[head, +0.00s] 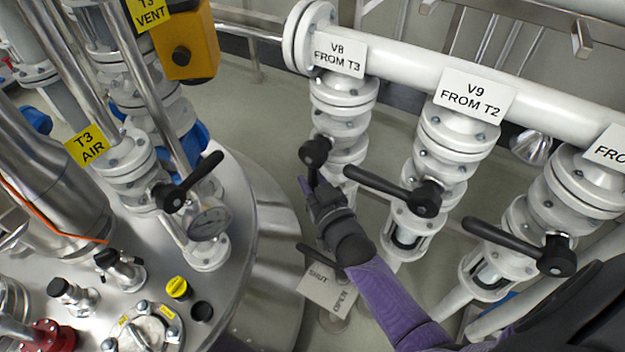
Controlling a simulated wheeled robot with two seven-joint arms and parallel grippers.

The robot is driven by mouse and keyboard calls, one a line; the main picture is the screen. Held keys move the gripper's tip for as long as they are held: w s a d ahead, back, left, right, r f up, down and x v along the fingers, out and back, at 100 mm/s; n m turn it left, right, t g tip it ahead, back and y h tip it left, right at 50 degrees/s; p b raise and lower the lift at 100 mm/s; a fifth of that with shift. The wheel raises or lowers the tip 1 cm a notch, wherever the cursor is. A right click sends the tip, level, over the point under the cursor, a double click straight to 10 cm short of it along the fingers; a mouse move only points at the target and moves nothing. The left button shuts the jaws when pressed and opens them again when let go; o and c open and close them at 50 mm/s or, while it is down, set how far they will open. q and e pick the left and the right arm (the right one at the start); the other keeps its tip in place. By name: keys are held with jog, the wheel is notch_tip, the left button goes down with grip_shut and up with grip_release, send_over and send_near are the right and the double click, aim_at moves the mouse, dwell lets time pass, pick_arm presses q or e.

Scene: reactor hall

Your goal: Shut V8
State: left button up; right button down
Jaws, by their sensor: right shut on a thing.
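The V8 valve hangs under its white label "V8 FROM T3" (340,54) on the white header pipe. Its black handle (314,153) has its round hub at the left of the white valve body, and its lever runs down from the hub into my right gripper. My right gripper (312,190) is shut on this lever, with its dark body hiding most of it. My purple right arm reaches up from the lower right. My left gripper is not in view.
The V9 lever (382,186) points left, close to the right of my gripper. Another black lever (505,238) is further right. A SHUT/OPEN plate (328,291) is below my gripper. The steel vessel top (235,265) with the T3 AIR valve (188,182) fills the left.

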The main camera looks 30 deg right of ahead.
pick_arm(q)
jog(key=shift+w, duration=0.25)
